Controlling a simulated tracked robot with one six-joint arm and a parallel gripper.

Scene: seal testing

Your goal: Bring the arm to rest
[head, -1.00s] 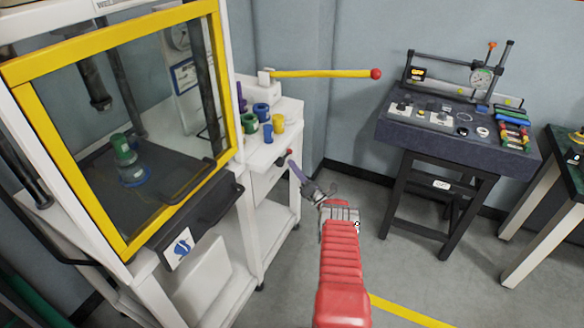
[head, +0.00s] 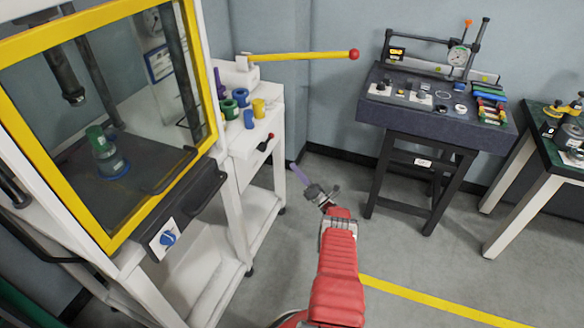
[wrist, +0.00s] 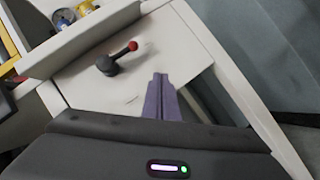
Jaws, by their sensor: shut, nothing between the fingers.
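My gripper (head: 299,174) is at the end of my red arm, in free air to the right of the white cabinet (head: 262,215) in the head view. Its purple fingers are together with nothing between them. They also show in the wrist view (wrist: 160,95), in front of the white cabinet's front panel. A black lever with a red knob (wrist: 120,58) is up and left of the fingertips there, apart from them. The lever also shows on the cabinet front in the head view (head: 266,143).
A press with a yellow-framed window (head: 205,70) stands at the left, with a green and blue stack (head: 106,155) inside. A yellow bar with a red end (head: 305,57) reaches out above the cabinet. A dark stone-topped table (head: 435,112) stands behind right. Open floor lies at the lower right.

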